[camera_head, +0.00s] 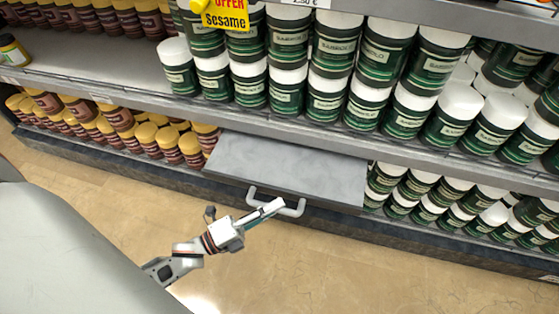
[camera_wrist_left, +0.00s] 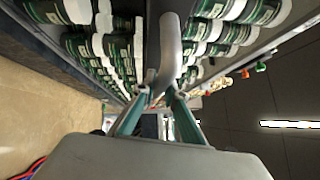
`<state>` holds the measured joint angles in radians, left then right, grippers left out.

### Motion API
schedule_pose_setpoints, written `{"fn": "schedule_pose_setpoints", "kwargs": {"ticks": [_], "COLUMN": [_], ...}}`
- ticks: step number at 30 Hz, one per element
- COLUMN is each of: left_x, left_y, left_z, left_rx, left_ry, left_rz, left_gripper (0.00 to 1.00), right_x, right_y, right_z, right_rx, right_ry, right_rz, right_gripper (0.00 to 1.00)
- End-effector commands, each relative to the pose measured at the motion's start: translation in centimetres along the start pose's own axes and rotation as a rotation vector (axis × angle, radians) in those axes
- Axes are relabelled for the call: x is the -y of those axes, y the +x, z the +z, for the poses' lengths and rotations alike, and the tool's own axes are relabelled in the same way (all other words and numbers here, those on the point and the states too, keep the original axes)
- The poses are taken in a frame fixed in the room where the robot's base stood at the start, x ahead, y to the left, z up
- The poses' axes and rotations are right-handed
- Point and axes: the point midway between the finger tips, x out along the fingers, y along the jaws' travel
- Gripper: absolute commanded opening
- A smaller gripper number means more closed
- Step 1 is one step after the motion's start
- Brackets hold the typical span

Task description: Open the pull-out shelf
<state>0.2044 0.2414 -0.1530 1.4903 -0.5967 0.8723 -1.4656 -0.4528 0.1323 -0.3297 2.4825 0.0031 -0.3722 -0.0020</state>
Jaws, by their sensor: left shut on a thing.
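The pull-out shelf (camera_head: 290,168) is a flat grey panel low in the shelving in the head view, sticking out a little past the shelf above it. A light grey U-shaped handle (camera_head: 295,210) sits on its front edge. My left gripper (camera_head: 272,207) is at the handle and shut on it. In the left wrist view the handle bar (camera_wrist_left: 171,50) runs down between the two teal fingers of the left gripper (camera_wrist_left: 162,92). The fingertips partly cover the handle. My right gripper is not in view.
Green jars with white lids (camera_head: 325,95) fill the shelf above, and more (camera_head: 430,190) stand right of the panel. Brown jars with yellow lids (camera_head: 120,118) stand left of it. The tiled floor (camera_head: 370,265) in front is clear.

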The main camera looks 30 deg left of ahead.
Motion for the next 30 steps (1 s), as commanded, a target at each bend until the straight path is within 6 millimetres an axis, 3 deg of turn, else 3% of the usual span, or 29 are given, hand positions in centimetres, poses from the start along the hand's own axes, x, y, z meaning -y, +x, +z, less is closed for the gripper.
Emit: {"fn": "schedule_pose_setpoints", "kwargs": {"ticks": [7,21,22,24,30], "left_x": [0.6,0.7,0.7,0.7,0.7], "left_y": [-2.2,-2.6,-2.6,-2.6,-2.6], "left_z": [-2.2,-2.6,-2.6,-2.6,-2.6], "left_rx": [-0.001,-0.001,-0.001,-0.001,0.000], "left_ry": [-0.002,0.000,0.000,0.000,0.000], "left_rz": [0.001,0.001,0.001,0.001,0.001], "left_gripper": [0.00,0.00,0.16,0.29,0.29], "right_x": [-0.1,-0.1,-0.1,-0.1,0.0], "right_y": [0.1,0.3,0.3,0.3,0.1], "right_z": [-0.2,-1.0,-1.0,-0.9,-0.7], "right_rx": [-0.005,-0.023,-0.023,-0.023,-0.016], "right_ry": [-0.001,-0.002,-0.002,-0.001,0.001], "right_rz": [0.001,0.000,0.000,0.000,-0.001], "right_gripper": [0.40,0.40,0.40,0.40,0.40]}}
